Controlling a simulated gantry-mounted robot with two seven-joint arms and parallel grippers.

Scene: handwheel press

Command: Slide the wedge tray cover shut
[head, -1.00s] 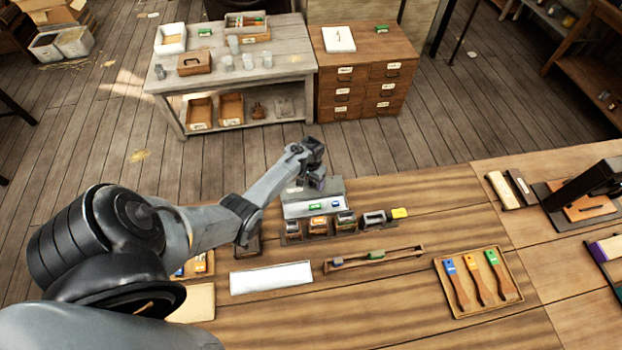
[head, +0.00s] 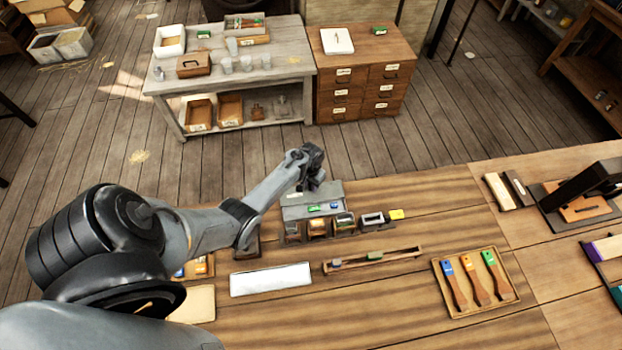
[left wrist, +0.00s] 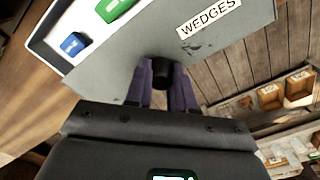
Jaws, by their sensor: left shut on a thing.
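The wedge tray (head: 287,214) stands at the back of the bench, a pale box with a grey cover (head: 331,193) over its rear part. Its front strip is open, showing a green wedge (head: 314,209) and a blue wedge (head: 334,206). In the left wrist view the cover (left wrist: 238,32) bears a WEDGES label, with the green wedge (left wrist: 113,8) and blue wedge (left wrist: 74,44) beyond its edge. My left gripper (head: 313,185) reaches down onto the cover. Its fingers (left wrist: 165,78) are shut on the cover's dark knob (left wrist: 160,70), which they partly hide. My right gripper is out of view.
A row of small holders (head: 318,228) stands just in front of the tray, with a yellow piece (head: 397,214) at its right end. Nearer are a white sheet (head: 270,280), a narrow rack (head: 405,255) and a brush tray (head: 510,296). The bench right of the wedge tray is clear.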

